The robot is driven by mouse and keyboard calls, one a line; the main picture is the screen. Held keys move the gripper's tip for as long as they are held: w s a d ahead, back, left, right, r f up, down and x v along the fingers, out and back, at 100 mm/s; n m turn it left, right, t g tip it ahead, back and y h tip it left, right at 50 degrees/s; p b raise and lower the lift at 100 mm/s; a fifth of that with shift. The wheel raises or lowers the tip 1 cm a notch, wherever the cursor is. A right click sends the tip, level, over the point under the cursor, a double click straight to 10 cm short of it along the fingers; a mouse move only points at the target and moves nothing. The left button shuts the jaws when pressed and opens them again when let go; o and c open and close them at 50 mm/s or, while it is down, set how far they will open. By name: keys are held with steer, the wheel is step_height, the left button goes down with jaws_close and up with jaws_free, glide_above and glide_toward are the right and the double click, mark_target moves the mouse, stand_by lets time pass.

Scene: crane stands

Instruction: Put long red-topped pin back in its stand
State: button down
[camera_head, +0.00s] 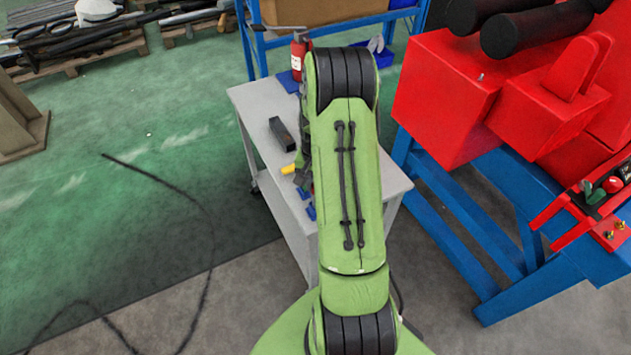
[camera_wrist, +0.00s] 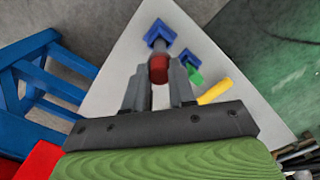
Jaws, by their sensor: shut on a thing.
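My gripper (camera_wrist: 160,78) is shut on the red-topped pin (camera_wrist: 158,69) in the wrist view, with the red top between the fingertips. A short grey length of the pin shows beyond the red top, toward a blue stand (camera_wrist: 161,33). The pin overlaps this stand in the picture; I cannot tell whether its lower end is inside it or above it. In the head view my green arm hides the gripper and the pin.
A second blue stand (camera_wrist: 187,56) with a green piece (camera_wrist: 195,75) and a yellow piece (camera_wrist: 215,91) are close by. A black block (camera_head: 283,134) lies on the grey table (camera_head: 256,103). A blue frame with red machinery (camera_head: 445,100) stands to the right.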

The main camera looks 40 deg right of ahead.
steer(key=shift+f+b, duration=1.25)
steer(key=shift+f, duration=0.35)
steer(key=c, duration=0.9)
jaws_free()
steer(key=shift+r, duration=0.1)
steer(key=shift+o, duration=0.2)
step_height(320, 180, up, 5)
steer(key=p, duration=0.4)
steer(key=shift+r, duration=0.1)
step_height(320, 180, up, 16)
steer(key=p, duration=0.1)
